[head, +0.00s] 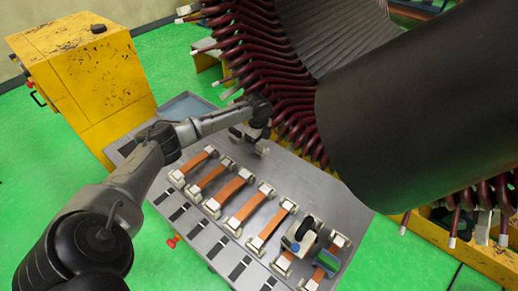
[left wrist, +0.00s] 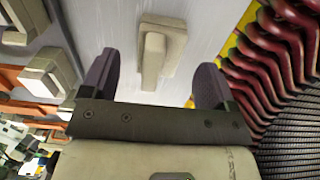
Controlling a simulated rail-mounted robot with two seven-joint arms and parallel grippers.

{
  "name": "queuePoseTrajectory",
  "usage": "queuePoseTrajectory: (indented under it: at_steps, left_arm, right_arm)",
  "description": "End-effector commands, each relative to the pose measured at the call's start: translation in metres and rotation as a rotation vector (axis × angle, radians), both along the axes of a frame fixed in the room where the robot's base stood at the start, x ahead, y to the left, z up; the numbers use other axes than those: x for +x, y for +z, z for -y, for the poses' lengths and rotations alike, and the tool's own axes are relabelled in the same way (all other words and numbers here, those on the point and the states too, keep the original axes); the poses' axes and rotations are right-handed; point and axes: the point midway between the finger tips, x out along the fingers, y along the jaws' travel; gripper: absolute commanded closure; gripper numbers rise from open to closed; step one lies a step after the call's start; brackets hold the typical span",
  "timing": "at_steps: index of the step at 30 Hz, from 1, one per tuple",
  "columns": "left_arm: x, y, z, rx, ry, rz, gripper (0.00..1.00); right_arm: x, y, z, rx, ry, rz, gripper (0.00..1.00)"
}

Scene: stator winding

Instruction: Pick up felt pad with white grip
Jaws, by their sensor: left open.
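An off-white upright grip on a flat pale base, which looks like the felt pad with white grip (left wrist: 155,58), lies on the grey table in the left wrist view. In the head view it is a small pale shape (head: 262,149) beside my left gripper (head: 250,135). My left gripper (left wrist: 157,68) is open, its two dark purple fingers apart on either side of the near end of the grip in the picture. I cannot tell whether the fingers touch it or how high they are above the table. My right gripper is not in view.
Several orange strips with pale end blocks (head: 243,205) lie on the grey table (head: 325,190). A black-and-white device (head: 302,234) stands at the near right. The stator's dark red coil ends (head: 275,75) are close behind the gripper. A yellow cabinet (head: 95,85) stands at left.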

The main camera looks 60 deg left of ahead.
Motion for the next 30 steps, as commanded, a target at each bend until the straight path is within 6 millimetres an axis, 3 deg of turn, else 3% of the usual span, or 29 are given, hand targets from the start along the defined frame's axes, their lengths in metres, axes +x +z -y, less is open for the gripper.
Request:
queuePoseTrajectory:
  at_steps: [9, 17, 30]
  left_arm:
    - [-0.001, -0.041, -0.002, 0.0, 0.001, -0.002, 0.19]
    - [-0.001, -0.043, -0.002, 0.001, 0.0, 0.0, 0.19]
    - [-0.001, -0.043, -0.002, 0.001, 0.0, 0.0, 0.61]
  right_arm:
    - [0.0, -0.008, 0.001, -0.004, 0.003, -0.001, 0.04]
    - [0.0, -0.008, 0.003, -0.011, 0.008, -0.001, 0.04]
    - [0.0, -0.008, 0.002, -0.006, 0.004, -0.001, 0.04]
